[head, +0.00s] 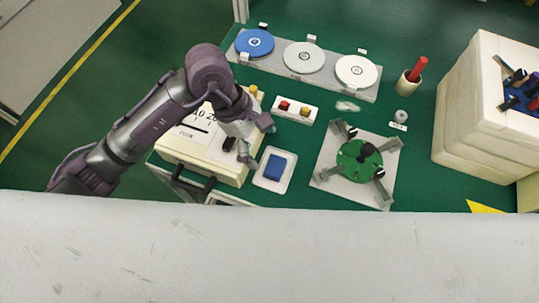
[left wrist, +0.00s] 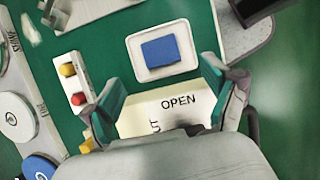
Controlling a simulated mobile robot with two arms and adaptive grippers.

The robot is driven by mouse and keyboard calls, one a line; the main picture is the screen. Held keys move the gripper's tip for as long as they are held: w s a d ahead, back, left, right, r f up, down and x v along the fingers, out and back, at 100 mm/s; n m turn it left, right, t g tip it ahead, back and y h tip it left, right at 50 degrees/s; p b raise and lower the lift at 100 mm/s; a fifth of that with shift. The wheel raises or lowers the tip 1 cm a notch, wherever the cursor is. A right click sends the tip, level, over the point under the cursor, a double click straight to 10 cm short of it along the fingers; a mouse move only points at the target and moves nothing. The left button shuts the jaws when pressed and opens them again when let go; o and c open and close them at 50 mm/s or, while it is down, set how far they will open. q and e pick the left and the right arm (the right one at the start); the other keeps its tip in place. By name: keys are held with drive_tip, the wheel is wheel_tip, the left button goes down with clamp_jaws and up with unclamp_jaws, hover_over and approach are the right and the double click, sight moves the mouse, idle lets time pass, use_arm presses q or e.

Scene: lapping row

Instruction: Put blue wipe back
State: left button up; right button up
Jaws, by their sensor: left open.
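The blue wipe (head: 275,167) lies flat in a small white tray (head: 261,182) on the green bench. In the left wrist view the blue wipe (left wrist: 161,50) lies just beyond my fingers, inside the white rim of the tray (left wrist: 133,48). My left gripper (head: 259,146) is open and empty, above the edge of a cream box (head: 205,167) and beside the tray. In the left wrist view its fingers (left wrist: 163,90) are spread wide, with the box's "OPEN" lettering between them. My right gripper is not in view.
A small panel with red and yellow buttons (head: 296,110) sits behind the tray. A plate with a green disc and clamps (head: 330,181) stands to its right. Behind are a rack of round discs (head: 303,57), a cup with a red handle (head: 411,82) and white foam blocks (head: 480,100).

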use_arm(q)
drive_tip(key=shift+v, duration=2.05)
drive_tip(key=shift+s, duration=0.1)
